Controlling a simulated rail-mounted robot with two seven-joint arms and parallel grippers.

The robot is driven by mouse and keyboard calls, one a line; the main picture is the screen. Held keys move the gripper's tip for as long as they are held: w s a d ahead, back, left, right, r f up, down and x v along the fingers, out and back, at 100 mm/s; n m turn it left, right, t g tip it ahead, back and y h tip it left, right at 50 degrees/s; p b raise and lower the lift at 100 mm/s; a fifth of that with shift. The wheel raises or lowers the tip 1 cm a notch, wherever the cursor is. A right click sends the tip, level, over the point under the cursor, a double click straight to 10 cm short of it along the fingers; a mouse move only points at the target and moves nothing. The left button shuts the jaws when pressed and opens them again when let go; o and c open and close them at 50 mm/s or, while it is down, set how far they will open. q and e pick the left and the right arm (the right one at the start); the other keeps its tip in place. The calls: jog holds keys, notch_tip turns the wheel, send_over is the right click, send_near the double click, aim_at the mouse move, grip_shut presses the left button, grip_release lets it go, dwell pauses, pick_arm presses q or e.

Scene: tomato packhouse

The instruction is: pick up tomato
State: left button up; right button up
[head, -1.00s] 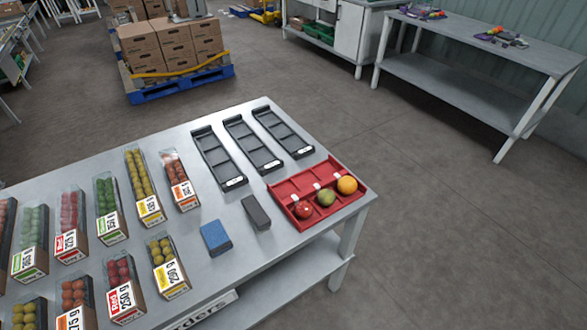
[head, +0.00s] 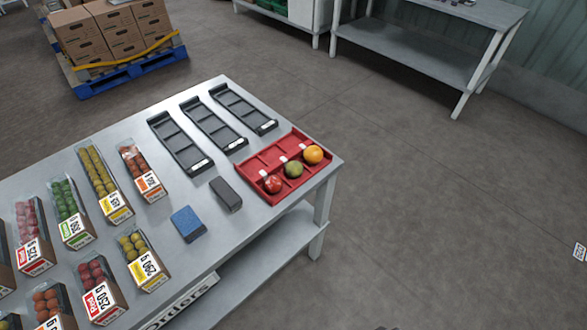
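A red tray (head: 249,165) with compartments lies at the right end of the table. Along its front side it holds a red tomato (head: 273,184), a green tomato (head: 293,169) and an orange tomato (head: 313,155), each in its own compartment. Several clear-sided packs of small tomatoes stand at the left of the table, among them a yellow one (head: 97,176), an orange-red one (head: 133,159) and a green one (head: 65,198). Neither of my grippers is in the head view.
Three empty black trays (head: 180,144) lie behind the red tray on the grey table (head: 165,213). A blue block (head: 187,223) and a dark grey block (head: 225,194) lie in front of them. Boxes on a blue pallet (head: 130,73) and a workbench (head: 415,50) stand beyond open floor.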

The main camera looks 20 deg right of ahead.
pick_arm(q)
jog(key=shift+a, duration=0.2)
dwell(0.3)
jog(key=o, duration=0.5)
jog(key=shift+d, duration=0.2)
jog(key=shift+c, duration=0.2)
